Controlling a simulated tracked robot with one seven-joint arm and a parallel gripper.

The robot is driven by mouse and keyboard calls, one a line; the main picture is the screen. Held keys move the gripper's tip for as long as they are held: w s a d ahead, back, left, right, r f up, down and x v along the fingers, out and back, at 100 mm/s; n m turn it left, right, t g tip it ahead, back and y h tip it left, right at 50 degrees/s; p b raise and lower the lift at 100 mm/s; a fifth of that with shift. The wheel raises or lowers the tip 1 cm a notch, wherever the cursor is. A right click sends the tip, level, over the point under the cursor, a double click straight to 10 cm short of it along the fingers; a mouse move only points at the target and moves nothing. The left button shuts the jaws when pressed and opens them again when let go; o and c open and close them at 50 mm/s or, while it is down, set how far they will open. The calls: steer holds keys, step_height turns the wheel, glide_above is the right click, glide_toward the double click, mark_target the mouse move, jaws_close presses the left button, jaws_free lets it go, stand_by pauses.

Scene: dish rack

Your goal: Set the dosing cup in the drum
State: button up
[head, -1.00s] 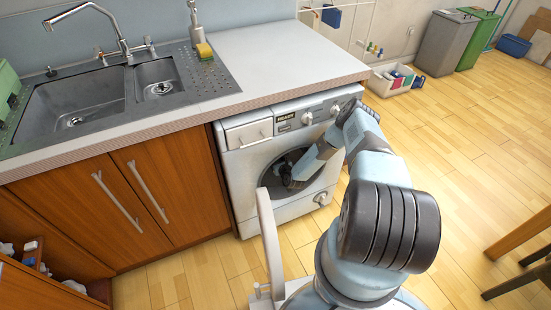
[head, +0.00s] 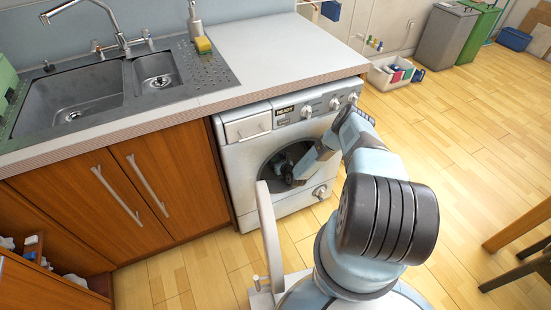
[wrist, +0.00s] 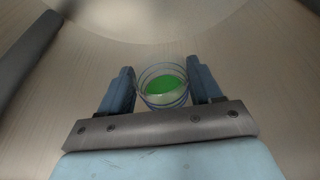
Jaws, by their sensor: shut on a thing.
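The dosing cup (wrist: 163,85) is a clear cup with green liquid inside and blue bands. It shows in the wrist view between the two fingers of my gripper (wrist: 162,84), which is shut on it. The cup looks upright. The wrist view shows the pale curved wall of the drum (wrist: 240,55) around and beyond the cup. I cannot tell whether the cup touches the drum's bottom. In the head view my gripper (head: 288,181) is at the dark round opening of the washing machine (head: 240,180), and the cup is hidden there.
The washer's open door (head: 270,230) stands edge-on in front, left of my arm. The worktop (head: 285,55) is above the machine, with a sink (head: 75,95) at the left. A dark rib (wrist: 25,50) runs along the drum's left side.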

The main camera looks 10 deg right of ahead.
steer(key=shift+f, duration=0.4)
steer(key=shift+f, duration=0.6)
steer(key=shift+f, duration=0.15)
stand_by(0.5)
steer(key=o, duration=1.3)
